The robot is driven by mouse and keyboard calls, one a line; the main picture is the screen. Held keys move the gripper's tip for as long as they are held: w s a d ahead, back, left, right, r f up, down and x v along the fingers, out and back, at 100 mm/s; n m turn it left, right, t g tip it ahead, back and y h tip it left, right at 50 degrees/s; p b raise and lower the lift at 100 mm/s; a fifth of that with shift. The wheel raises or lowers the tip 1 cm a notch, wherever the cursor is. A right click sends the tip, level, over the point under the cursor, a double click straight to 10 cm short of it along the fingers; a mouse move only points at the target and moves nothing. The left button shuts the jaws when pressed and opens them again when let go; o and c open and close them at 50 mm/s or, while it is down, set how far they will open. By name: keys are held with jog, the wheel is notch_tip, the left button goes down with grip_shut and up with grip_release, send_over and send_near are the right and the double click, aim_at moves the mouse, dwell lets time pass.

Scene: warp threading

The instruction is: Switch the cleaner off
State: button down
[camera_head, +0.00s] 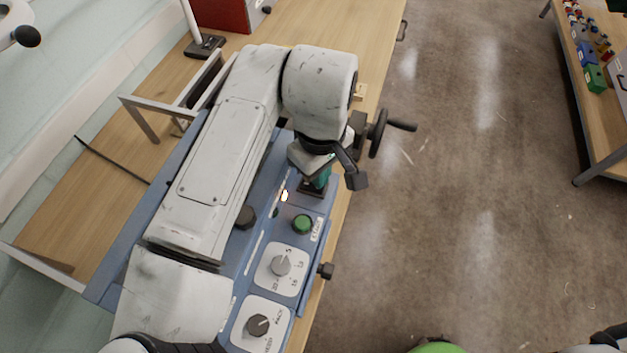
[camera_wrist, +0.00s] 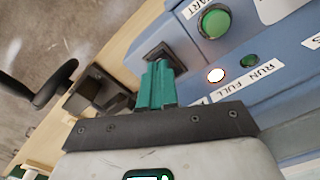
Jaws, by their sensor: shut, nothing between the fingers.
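The cleaner is a blue machine (camera_head: 110,283) on a wooden bench, with a control panel along its right side. A dark square switch (camera_wrist: 165,52) sits on the panel beside the green START button (camera_wrist: 214,22); both also show in the head view, the switch (camera_head: 309,190) partly behind my gripper. A white lamp (camera_wrist: 216,75) labelled RUN is lit, and a dark green lamp (camera_wrist: 250,62) labelled FULL is beside it. My gripper (camera_wrist: 157,66) is shut and empty, its teal fingertips right at the switch. I cannot tell whether they touch it.
Two dial knobs (camera_head: 280,265) (camera_head: 257,325) stand on the panel's near end. A black handwheel (camera_head: 378,132) juts out beyond the bench's right edge. The floor (camera_head: 460,210) to the right is clear, up to another bench (camera_head: 600,135) with coloured parts.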

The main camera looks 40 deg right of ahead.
jog(key=shift+f+b, duration=0.5)
jog(key=shift+f, duration=0.4)
dwell(0.6)
notch_tip(320, 180, up, 7)
jog(key=p, duration=0.6)
jog(key=shift+p, duration=0.4)
dwell(0.3)
jog(key=w+d+r+m+t+h+b, duration=0.1)
jog(key=d+h, duration=0.1)
jog(key=d, duration=0.5)
jog(key=w+d+r+m+t+h, duration=0.1)
jog(key=d+t+h, duration=0.1)
jog(key=d, duration=0.5)
jog(key=w+d+r+m+t+h+b, duration=0.1)
jog(key=d+h, duration=0.1)
jog(key=d, duration=0.5)
jog(key=s+a+f+g+y, duration=0.1)
jog(key=s+a+f+y, duration=0.2)
jog(key=s+a+f, duration=0.3)
jog(key=s+a+f+n+g+y+b, duration=0.1)
jog(key=s+a+f+g+y, duration=0.1)
jog(key=s+a+f, duration=0.5)
jog(key=s+f, duration=0.6)
jog(key=f, duration=0.2)
jog(key=shift+s+a+f+y, duration=0.15)
jog(key=shift+s+f+y, duration=0.1)
jog(key=shift+y, duration=0.15)
